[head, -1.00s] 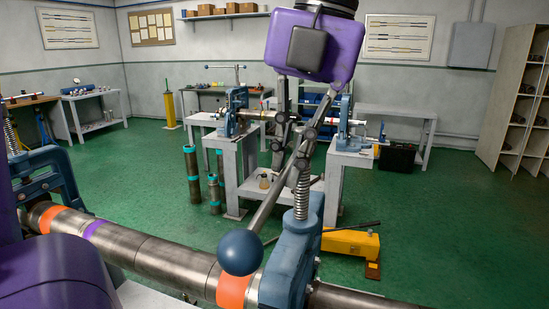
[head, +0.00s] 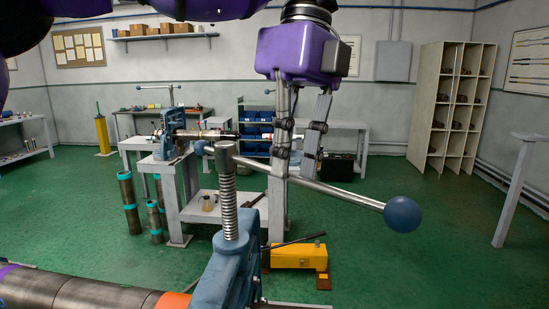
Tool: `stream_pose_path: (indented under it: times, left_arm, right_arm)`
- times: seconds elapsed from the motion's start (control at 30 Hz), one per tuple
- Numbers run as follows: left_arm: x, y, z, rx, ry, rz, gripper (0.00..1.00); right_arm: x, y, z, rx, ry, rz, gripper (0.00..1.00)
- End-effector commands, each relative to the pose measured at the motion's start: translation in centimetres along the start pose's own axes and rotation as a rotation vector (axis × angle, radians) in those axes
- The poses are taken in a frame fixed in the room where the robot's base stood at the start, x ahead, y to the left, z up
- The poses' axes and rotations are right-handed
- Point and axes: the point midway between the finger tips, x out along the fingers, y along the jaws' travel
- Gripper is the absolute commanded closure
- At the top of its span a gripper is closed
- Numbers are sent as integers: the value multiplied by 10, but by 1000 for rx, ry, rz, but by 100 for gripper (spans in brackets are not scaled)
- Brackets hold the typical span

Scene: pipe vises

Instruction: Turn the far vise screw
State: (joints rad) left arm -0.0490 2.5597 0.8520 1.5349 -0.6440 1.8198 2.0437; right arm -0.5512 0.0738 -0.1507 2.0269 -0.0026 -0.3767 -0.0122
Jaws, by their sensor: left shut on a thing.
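A blue pipe vise (head: 232,262) stands in the foreground, clamped over a steel pipe (head: 75,292) with orange and purple bands. Its upright threaded screw (head: 230,210) rises to a grey head. A steel handle bar (head: 345,193) passes through that head and slopes down to the right. A large dark blue ball (head: 402,214) caps its right end, and a smaller blue ball (head: 201,147) shows at the left end. My left gripper (head: 293,170), with a purple body and grey fingers, points down and is shut on the bar right of the screw. My right gripper is out of view.
A yellow tool (head: 299,256) with a black lever lies on the green floor behind the vise. A grey bench (head: 232,212) with another blue vise (head: 172,133) stands beyond. Upright pipes (head: 130,203) stand at its left.

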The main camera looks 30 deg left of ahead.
Motion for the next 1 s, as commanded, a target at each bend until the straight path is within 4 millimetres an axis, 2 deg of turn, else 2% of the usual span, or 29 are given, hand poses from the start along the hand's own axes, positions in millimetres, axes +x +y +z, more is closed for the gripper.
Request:
stream_pose_path:
  times: [0.03,0.33,0.9,0.93,1.0]
  left_arm:
    - [8,-5,2,-34,6,18,100]
    - [6,-19,4,-154,27,20,100]
    - [6,-23,4,-185,32,21,100]
    - [6,-23,4,-185,32,21,87]
    - [5,-23,5,-184,32,20,78]
  right_arm:
    - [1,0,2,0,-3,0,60]
    - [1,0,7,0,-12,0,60]
    - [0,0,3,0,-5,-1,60]
    - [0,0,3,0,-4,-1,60]
    - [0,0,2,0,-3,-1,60]
